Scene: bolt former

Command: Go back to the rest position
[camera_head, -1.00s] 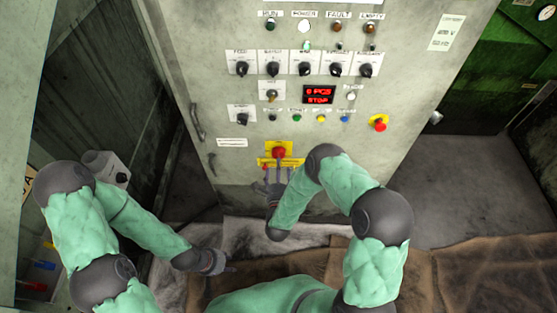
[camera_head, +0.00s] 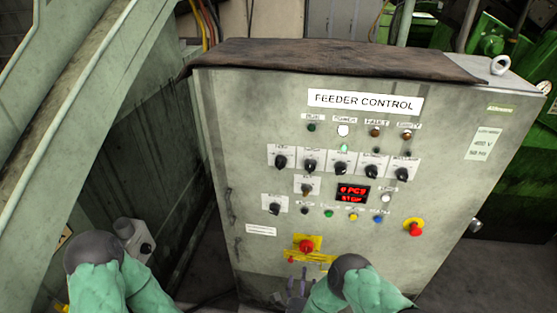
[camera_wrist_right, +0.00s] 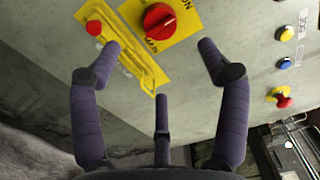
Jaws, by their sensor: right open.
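My right gripper (camera_head: 291,290) is low in front of the feeder control cabinet (camera_head: 250,130), just below the yellow plate with the red rotary switch (camera_head: 306,246). In the right wrist view the right gripper (camera_wrist_right: 160,75) has its fingers spread wide with nothing between them. The red rotary switch (camera_wrist_right: 158,20) and its yellow plate lie beyond the fingertips; I cannot tell whether a finger touches the plate. Of my left arm only the upper links show at the lower left; the left gripper is out of the frame.
The cabinet face carries several knobs, lamps, a red display (camera_head: 352,193) reading STOP, and an emergency stop button (camera_head: 414,228) at the right. A dark cloth (camera_head: 340,58) covers the top. A dark machine side stands at the left. Floor shows at the lower right.

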